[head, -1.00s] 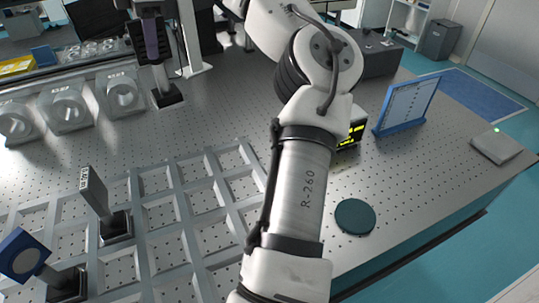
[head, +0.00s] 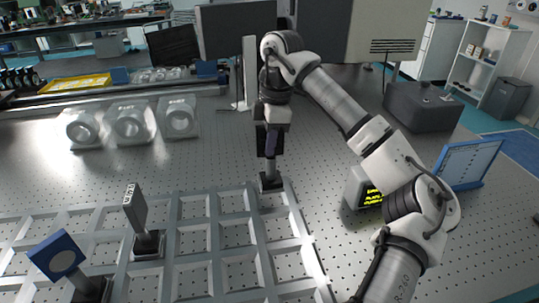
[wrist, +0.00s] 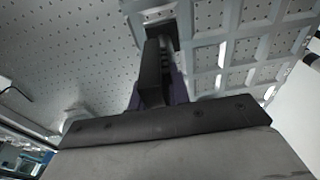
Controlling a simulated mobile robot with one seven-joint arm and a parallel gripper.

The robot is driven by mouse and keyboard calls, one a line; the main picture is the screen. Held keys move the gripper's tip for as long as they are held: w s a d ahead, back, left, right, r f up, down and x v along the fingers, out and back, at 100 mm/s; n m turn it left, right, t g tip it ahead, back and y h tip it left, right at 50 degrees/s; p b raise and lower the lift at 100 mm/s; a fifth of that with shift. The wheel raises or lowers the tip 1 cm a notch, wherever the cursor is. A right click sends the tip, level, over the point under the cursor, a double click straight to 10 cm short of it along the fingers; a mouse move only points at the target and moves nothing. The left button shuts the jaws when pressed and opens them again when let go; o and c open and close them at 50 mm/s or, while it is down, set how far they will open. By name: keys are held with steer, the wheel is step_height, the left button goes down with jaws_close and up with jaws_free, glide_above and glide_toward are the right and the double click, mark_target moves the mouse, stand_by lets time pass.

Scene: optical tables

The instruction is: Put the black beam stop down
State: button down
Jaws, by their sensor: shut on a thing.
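The black beam stop (head: 271,182) is upright in my gripper (head: 269,143), its dark square base at the far right corner of the grey grid (head: 313,250). My gripper is shut on its upper part and points down. In the wrist view, my gripper (wrist: 152,75) partly hides the beam stop, and the dark base (wrist: 161,33) shows beyond the finger, by the grid bars. I cannot tell whether the base touches the table or hangs just above it.
In the grid at left stand a labelled dark plate on a post (head: 136,208) and a blue square mount (head: 57,256). Several clear blocks with round openings (head: 130,122) stand behind left. A display box (head: 363,190) and a blue-framed panel (head: 470,165) stand right. Several grid cells are empty.

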steer(key=shift+f, duration=2.25)
steer(key=c, duration=1.3)
jaws_free()
steer(key=r, duration=0.4)
steer(key=d+r, duration=0.1)
steer(key=r, duration=0.7)
steer(key=shift+w+d+r+b, duration=0.1)
steer(key=shift+w+d+b, duration=0.1)
steer(key=shift+b, duration=0.15)
steer(key=shift+s, duration=0.1)
